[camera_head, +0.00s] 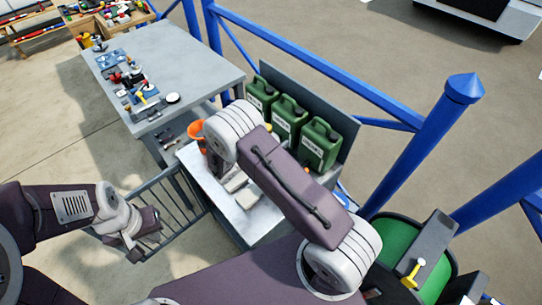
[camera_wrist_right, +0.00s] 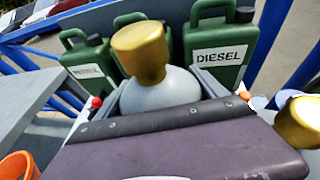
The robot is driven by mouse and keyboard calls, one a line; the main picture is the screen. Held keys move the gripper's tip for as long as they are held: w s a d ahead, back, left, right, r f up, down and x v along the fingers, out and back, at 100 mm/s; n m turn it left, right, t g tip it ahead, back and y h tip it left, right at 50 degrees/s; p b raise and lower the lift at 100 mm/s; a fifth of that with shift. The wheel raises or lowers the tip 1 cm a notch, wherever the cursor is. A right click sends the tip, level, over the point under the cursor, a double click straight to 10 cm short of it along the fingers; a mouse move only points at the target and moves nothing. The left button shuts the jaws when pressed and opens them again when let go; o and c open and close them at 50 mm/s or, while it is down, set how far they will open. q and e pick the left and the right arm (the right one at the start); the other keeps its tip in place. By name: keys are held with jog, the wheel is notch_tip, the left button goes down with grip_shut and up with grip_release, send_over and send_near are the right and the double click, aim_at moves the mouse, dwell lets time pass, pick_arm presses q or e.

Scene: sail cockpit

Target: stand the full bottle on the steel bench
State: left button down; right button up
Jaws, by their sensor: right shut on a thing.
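A pale grey bottle with a gold cap (camera_wrist_right: 145,55) stands out between the fingers of my right gripper (camera_wrist_right: 160,92) in the right wrist view. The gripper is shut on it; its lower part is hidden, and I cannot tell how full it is. A second gold cap (camera_wrist_right: 299,122) shows at the right edge, its body hidden. In the head view my right arm covers most of that gripper, above a pale low counter (camera_head: 207,188). A grey, steel-looking bench (camera_head: 195,60) stands beyond it. My left gripper (camera_head: 128,240) hangs at lower left; its finger opening is unclear.
Several green diesel cans (camera_head: 288,117) stand along the counter's back. Tools and a white disc (camera_head: 172,98) lie on the near-left side of the grey bench; its far right is clear. An orange bucket (camera_head: 196,130) and blue rails (camera_head: 330,68) are close by.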

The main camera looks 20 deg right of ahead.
jog(key=shift+w+d+f, duration=0.1)
jog(key=shift+w+f, duration=0.05)
jog(key=shift+f, duration=0.75)
notch_tip(320, 180, down, 4)
jog(key=shift+r, duration=0.15)
jog(key=shift+f, duration=0.25)
jog(key=shift+f, duration=0.15)
jog(key=o, duration=2)
